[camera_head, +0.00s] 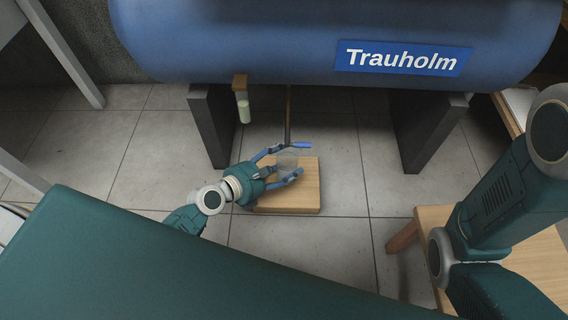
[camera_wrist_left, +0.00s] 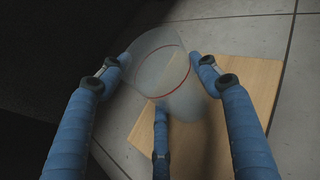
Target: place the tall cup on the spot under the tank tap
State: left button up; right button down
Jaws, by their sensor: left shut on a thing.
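The tall cup (camera_head: 287,160) is clear, with a red line around it that shows in the wrist view (camera_wrist_left: 180,97). My left gripper (camera_head: 297,161) is shut on the cup, its blue fingers around the wall; the fingers also show in the left wrist view (camera_wrist_left: 160,75). The cup is over the square wooden board (camera_head: 290,200) on the floor; I cannot tell whether it touches the board. A thin brown pipe (camera_head: 289,110) hangs from the blue tank (camera_head: 230,45) just behind the cup. Whether this is the tap is unclear. My right gripper is out of view.
Dark supports stand left (camera_head: 212,125) and right (camera_head: 430,130) of the board under the tank. A small bracket with a pale green cylinder (camera_head: 243,110) hangs left of the pipe. A wooden stool or table (camera_head: 425,225) is at the right. Tiled floor between is clear.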

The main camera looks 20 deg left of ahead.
pick_arm(q)
jog(key=o, duration=0.8)
jog(key=shift+f, duration=0.15)
jog(key=o, duration=0.4)
jog(key=shift+o, duration=0.2)
